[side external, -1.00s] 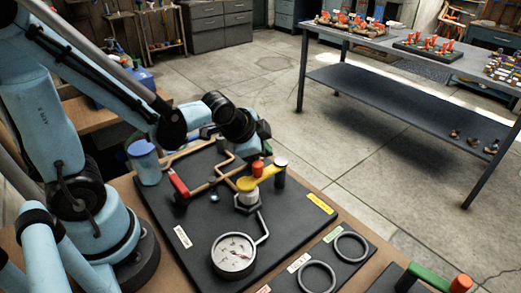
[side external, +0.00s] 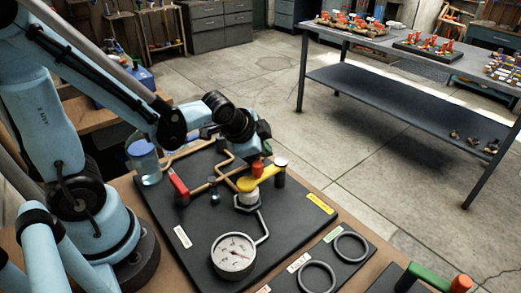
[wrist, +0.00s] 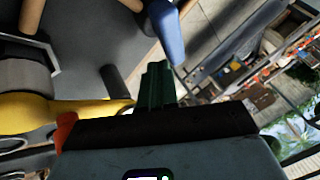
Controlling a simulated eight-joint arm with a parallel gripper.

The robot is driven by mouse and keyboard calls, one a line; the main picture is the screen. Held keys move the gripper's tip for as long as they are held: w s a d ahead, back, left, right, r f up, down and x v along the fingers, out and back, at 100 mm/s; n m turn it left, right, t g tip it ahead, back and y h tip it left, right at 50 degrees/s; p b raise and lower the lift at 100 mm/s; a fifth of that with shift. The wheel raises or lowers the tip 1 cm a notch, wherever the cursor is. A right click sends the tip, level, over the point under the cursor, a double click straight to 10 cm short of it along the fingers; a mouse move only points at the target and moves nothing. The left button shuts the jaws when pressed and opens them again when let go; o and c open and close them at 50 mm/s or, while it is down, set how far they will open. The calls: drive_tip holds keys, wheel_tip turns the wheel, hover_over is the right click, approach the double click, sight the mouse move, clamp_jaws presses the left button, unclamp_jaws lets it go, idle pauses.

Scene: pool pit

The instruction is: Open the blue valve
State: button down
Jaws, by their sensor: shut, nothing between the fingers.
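The blue valve handle (wrist: 166,32) shows in the wrist view at top centre, just past my fingertips; I cannot tell if they touch it. In the side view I cannot make it out; my arm and gripper cover that area. My gripper (wrist: 158,68) has its dark green fingers together, with nothing between them. In the side view my gripper body (side external: 254,145) is low over the far part of the black board (side external: 190,255), just behind the yellow valve handle (side external: 262,179); its fingers are hidden there.
A red valve handle (side external: 179,184), copper pipes and a clear cylinder (side external: 147,164) stand to the left. A round gauge (side external: 233,256) is in front. A workbench (side external: 400,95) stands apart behind.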

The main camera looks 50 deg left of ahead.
drive_tip(key=shift+a, duration=0.1)
drive_tip(key=shift+s+a, duration=0.3)
drive_tip(key=shift+a, duration=0.5)
drive_tip(key=shift+s, duration=0.1)
drive_tip(key=v, duration=1.2)
drive_tip(key=shift+w+d, duration=0.2)
drive_tip(key=shift+d, duration=0.1)
drive_tip(key=shift+r, duration=0.1)
idle(0.3)
drive_tip(key=n, duration=0.2)
drive_tip(key=f+n, duration=0.1)
drive_tip(key=n, duration=0.2)
drive_tip(key=d+f+n+h, duration=0.1)
drive_tip(key=n, duration=0.1)
drive_tip(key=shift+s+f, duration=0.15)
drive_tip(key=shift+f, duration=0.05)
